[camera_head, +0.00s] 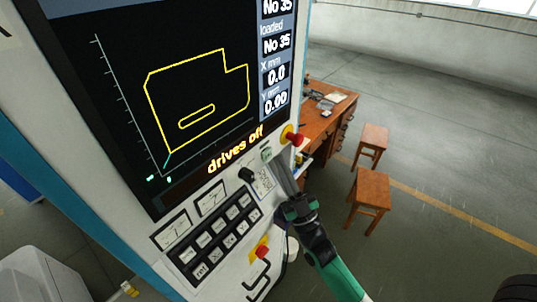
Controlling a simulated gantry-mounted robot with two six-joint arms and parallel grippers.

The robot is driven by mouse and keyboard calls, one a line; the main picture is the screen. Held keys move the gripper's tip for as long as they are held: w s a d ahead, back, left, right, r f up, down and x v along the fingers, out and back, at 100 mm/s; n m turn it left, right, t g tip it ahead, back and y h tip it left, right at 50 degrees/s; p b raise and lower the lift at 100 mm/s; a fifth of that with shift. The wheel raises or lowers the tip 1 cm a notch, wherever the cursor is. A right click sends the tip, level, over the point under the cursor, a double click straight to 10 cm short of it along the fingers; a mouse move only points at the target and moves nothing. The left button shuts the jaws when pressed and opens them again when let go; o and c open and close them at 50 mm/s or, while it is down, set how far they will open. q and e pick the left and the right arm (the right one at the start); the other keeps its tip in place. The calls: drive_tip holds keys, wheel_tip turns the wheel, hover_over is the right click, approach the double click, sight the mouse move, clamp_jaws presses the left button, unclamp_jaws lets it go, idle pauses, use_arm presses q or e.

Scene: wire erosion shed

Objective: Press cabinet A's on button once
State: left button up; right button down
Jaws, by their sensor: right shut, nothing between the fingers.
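A machine cabinet (226,274) with a large dark screen (115,110) fills the left half of the head view; I cannot read which letter it bears. The screen reads "drives off". On the panel below the screen's right end is a small green-marked control (266,154), which may be the on button; it is too small to tell. My right gripper (277,164) is shut and empty, its grey fingers pointing up at the panel just below and right of that control. I cannot tell whether they touch. My left gripper is not in view.
A red mushroom button (295,139) sits right of the green control. A black knob (246,174) and a keypad (213,239) lie to the left. A wooden desk (327,118) and two stools (371,187) stand behind on open floor.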

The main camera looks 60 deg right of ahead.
drive_tip(key=shift+w, duration=0.1)
idle(0.4)
drive_tip(key=shift+w+d, duration=0.1)
drive_tip(key=shift+w, duration=0.2)
drive_tip(key=shift+w+b, duration=0.4)
drive_tip(key=shift+b, duration=0.1)
idle(0.4)
drive_tip(key=shift+s, duration=0.8)
drive_tip(key=shift+s, duration=0.1)
drive_tip(key=s, duration=0.2)
drive_tip(key=s+a+p, duration=0.1)
drive_tip(key=s, duration=0.1)
drive_tip(key=shift+s, duration=0.4)
idle(0.6)
